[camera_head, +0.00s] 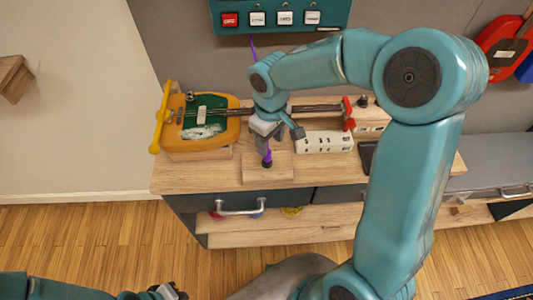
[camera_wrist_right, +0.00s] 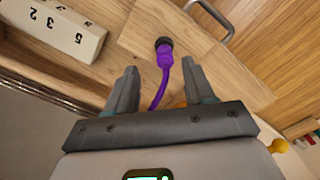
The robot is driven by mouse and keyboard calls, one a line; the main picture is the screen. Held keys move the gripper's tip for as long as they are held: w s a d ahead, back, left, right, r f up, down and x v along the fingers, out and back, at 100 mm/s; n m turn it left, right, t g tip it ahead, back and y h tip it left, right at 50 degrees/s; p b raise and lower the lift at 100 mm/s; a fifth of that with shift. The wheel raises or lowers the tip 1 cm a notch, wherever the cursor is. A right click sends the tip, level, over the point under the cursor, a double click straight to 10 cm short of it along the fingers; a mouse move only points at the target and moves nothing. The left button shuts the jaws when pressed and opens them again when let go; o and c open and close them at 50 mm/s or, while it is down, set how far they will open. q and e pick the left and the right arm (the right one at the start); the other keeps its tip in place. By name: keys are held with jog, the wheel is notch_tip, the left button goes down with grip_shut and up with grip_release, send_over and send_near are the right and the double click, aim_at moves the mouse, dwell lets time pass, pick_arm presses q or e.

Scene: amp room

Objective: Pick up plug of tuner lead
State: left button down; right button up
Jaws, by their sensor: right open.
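The purple plug (camera_head: 267,158) stands on a small wooden block (camera_head: 281,172) at the cabinet's front edge. In the right wrist view the plug (camera_wrist_right: 164,54) has a dark round end, and its purple lead curves back between my fingers. My right gripper (camera_head: 280,138) is open just above the plug. In the right wrist view its two fingers (camera_wrist_right: 158,70) lie either side of the lead, with the plug just beyond their tips. My left gripper (camera_head: 165,292) shows only partly at the bottom edge; its jaws are unclear.
A yellow and green guitar (camera_head: 205,133) lies on the cabinet top (camera_head: 185,178), left of the plug. A cream numbered block (camera_head: 326,143) lies close on the right. A teal panel (camera_head: 280,20) with several buttons hangs above. A drawer handle (camera_head: 240,212) projects below.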

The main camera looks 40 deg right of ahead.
jog(key=f, duration=0.5)
jog(key=shift+a+f+p, duration=0.1)
jog(key=shift+a+p, duration=0.2)
jog(key=shift+a, duration=0.05)
jog(key=shift+w+f, duration=0.15)
jog(key=shift+f, duration=0.25)
jog(key=shift+r, duration=0.1)
jog(key=shift+c, duration=1)
grip_shut()
